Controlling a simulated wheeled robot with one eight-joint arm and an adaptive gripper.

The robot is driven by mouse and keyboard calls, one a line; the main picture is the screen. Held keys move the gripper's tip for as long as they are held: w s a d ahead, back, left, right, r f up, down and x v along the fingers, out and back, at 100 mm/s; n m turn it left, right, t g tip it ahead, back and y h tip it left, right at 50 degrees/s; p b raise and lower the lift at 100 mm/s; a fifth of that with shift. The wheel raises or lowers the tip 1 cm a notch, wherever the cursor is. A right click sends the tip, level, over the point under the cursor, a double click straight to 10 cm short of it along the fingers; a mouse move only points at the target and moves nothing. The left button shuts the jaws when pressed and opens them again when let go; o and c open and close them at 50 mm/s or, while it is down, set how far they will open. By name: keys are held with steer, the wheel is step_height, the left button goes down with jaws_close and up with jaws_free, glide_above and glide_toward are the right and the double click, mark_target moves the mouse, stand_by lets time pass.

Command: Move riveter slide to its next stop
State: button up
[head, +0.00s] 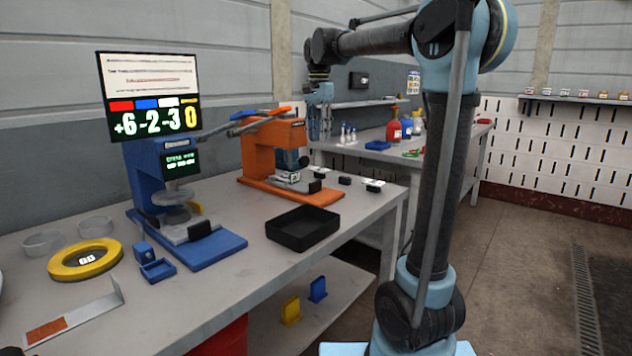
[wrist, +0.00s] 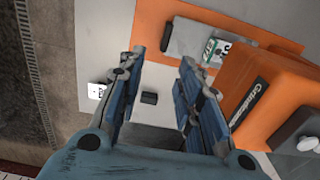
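An orange press-like machine (head: 272,148) stands on the bench, and its base also shows in the wrist view (wrist: 280,45). On its base is a grey sliding plate (head: 290,181) with a black upright grip (head: 315,187); in the wrist view the plate (wrist: 197,40) and its grip (wrist: 167,36) lie just beyond my fingertips. A blue machine (head: 150,165) at the left has a similar plate with a black grip (head: 199,230). I cannot tell from its lettering which is the riveter. My gripper (wrist: 163,58) is open and empty; it also shows in the head view (head: 320,125).
Small black blocks (head: 345,181) lie right of the orange machine; one (wrist: 149,98) shows between my fingers. A black tray (head: 303,229) is in front. A yellow ring (head: 70,269) and blue box (head: 158,269) are at the left. A sign reads +6 -2 -3 0 (head: 150,120).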

steer(key=f, duration=1.1)
steer(key=a+f, duration=0.1)
steer(key=f, duration=0.5)
steer(key=shift+w+a, duration=0.1)
steer(key=shift+w, duration=0.3)
steer(key=shift+c, duration=0.4)
